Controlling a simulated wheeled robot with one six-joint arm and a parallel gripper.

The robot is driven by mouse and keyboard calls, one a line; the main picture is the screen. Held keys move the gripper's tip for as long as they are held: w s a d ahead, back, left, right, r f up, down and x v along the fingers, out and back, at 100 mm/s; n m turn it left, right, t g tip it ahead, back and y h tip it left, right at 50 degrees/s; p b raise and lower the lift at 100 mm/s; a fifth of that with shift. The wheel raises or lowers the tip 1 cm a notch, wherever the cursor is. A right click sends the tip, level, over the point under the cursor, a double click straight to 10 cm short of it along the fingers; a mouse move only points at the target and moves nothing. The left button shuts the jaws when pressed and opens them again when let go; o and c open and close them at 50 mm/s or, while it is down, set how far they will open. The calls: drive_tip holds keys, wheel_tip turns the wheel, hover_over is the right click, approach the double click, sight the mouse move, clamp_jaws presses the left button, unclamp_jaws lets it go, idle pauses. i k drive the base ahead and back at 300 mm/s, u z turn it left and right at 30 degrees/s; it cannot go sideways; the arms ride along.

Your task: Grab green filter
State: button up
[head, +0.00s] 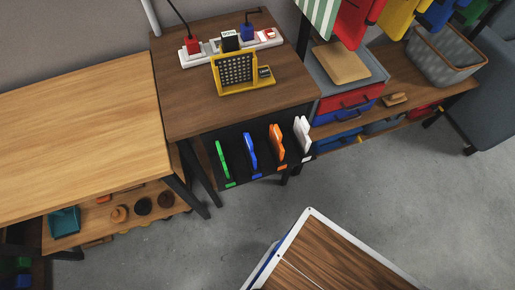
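The green filter (222,160) is a thin upright panel at the left end of a row on the dark front of the brown wooden cabinet. A small green tag (230,184) sits just below it. To its right, in the same row, stand a blue filter (250,150), an orange filter (276,142) and a white filter (302,135). My gripper is not in view.
A light wooden table (80,140) stands left of the cabinet (190,105); its dark legs come close to the green filter. A white-edged wooden surface (335,255) is in the foreground. Grey floor (240,225) lies open before the filters.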

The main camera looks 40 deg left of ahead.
sight(219, 149)
drive_tip(key=z, duration=0.05)
drive_tip(key=k, duration=0.95)
drive_tip(key=u, duration=0.3)
